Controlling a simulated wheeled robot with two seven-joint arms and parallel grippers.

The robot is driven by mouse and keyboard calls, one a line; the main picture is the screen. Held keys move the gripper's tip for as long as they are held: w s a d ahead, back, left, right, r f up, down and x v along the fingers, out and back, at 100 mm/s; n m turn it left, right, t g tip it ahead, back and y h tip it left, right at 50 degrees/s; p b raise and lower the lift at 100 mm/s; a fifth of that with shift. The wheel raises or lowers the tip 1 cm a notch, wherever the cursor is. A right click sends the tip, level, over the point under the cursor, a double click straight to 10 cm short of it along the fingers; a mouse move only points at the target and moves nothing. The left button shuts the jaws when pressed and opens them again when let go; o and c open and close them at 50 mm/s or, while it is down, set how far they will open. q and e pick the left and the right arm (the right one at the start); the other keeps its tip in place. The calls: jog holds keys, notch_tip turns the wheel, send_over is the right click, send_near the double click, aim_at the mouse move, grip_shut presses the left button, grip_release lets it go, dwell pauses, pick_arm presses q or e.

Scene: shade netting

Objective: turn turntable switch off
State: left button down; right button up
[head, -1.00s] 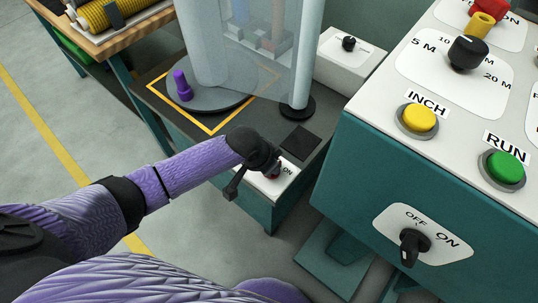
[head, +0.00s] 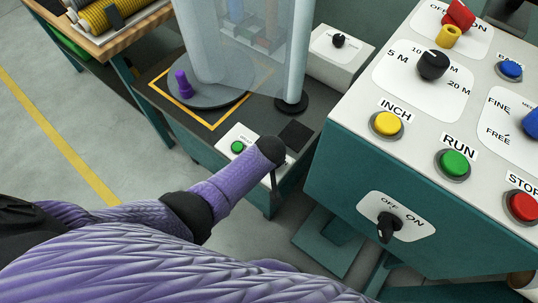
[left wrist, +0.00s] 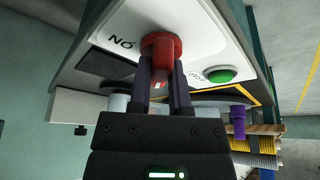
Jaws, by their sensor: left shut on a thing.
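The turntable switch is a red knob (left wrist: 160,46) on a white plate marked ON, seen upside down in the left wrist view. My left gripper (left wrist: 162,78) has its two dark fingers on either side of the knob and is shut on it. In the head view my left wrist (head: 268,152) covers the knob and most of the gripper. The white plate (head: 228,139) with a green button (head: 237,147) shows beside it. The green button is also in the left wrist view (left wrist: 220,75). The grey turntable (head: 207,98) carries a purple peg (head: 183,83). My right gripper is not in view.
A teal control cabinet (head: 350,150) stands close on the right, with yellow INCH, green RUN and red STOP buttons and a black OFF/ON knob (head: 388,226) on its front. A clear film-wrapped column (head: 240,45) rises behind. Bare floor lies at left.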

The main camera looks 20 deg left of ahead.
pick_arm(q)
jog(key=shift+n, duration=0.6)
jog(key=shift+w+y, duration=0.1)
jog(key=shift+y, duration=0.2)
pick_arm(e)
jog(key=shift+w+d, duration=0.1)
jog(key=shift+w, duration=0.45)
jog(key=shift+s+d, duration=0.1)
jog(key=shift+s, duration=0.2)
pick_arm(q)
jog(key=c, duration=0.6)
grip_release()
jog(key=shift+o, duration=0.2)
jog(key=p+v, duration=0.4)
jog(key=v, duration=0.1)
jog(key=shift+w, duration=0.25)
jog(key=p+v, duration=0.3)
jog(key=v, duration=0.2)
jog(key=shift+s+p, duration=0.2)
jog(key=shift+p, duration=0.1)
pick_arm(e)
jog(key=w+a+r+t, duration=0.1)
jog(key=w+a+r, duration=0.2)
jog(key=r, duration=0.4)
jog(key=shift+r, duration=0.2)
